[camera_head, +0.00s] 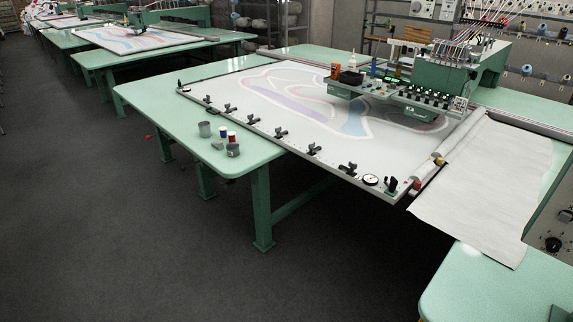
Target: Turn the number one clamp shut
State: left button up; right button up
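A row of several small black clamps sits along the near rail of the tufting frame (300,153). One clamp (347,169) is near the right end of the row, another (280,133) is about the middle, and one (208,99) is near the far left end. A different black fitting (391,185) stands at the near right corner. No clamp number is readable, so I cannot tell which is number one. Whether each clamp is open or shut is too small to tell. Neither of my grippers is in view.
White patterned cloth (270,92) is stretched in the frame on a green table (240,165). Small pots and spools (232,150) stand on its near left edge. A green tufting head (440,78) spans the right. A white sheet (490,185) hangs right. Dark floor (110,230) is clear.

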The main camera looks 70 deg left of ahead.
aim_at(353, 166)
jog(key=u, duration=1.95)
jog(key=i+j+z, duration=0.15)
jog(key=i, duration=0.35)
jog(key=i+j+z, duration=0.15)
jog(key=i+j, duration=0.2)
jog(key=i, duration=0.1)
